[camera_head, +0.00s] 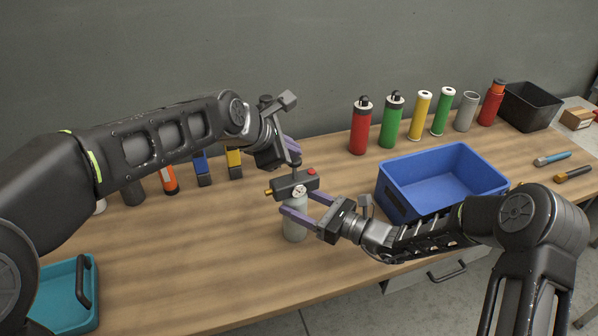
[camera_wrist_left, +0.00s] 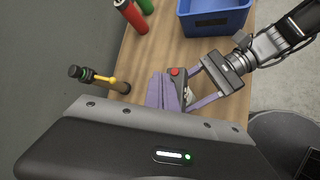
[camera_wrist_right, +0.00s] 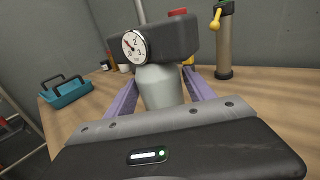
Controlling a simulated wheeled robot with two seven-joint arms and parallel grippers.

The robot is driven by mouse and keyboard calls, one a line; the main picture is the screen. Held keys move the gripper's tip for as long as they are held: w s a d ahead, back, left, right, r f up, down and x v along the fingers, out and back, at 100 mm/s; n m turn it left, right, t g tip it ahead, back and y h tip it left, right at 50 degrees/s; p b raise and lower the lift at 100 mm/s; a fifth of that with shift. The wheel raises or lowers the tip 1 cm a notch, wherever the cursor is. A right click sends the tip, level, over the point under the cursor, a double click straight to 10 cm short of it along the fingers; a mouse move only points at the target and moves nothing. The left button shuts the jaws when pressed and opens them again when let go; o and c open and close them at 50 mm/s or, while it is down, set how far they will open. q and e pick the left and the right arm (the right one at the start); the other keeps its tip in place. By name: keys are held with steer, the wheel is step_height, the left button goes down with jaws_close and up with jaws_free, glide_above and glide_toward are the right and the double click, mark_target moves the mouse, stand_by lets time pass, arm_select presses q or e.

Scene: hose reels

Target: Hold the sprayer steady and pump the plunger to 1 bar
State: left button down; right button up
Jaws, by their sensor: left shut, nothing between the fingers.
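The sprayer has a grey bottle (camera_head: 294,228) standing upright on the bench, with a dark head (camera_head: 290,186), a red button and a brass nozzle. Its round gauge (camera_wrist_right: 134,46) faces the right wrist view; I cannot read the needle exactly. A thin plunger rod (camera_wrist_right: 141,12) rises from the head. My right gripper (camera_head: 297,203) is shut around the bottle just below the head, one finger on each side. My left gripper (camera_head: 294,152) is shut and empty, directly above the head at the plunger's top. Its purple fingers (camera_wrist_left: 165,92) hide the plunger top in the left wrist view.
A blue bin (camera_head: 440,180) stands right of the sprayer, close to my right arm. Several coloured cylinders, including a red one (camera_head: 360,128), stand along the back. A teal tray (camera_head: 68,300) sits at the front left.

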steer(key=o, duration=0.3)
steer(key=v, duration=1.2)
arm_select(q)
steer(key=shift+s, duration=0.15)
arm_select(e)
steer(key=shift+s+f, duration=0.1)
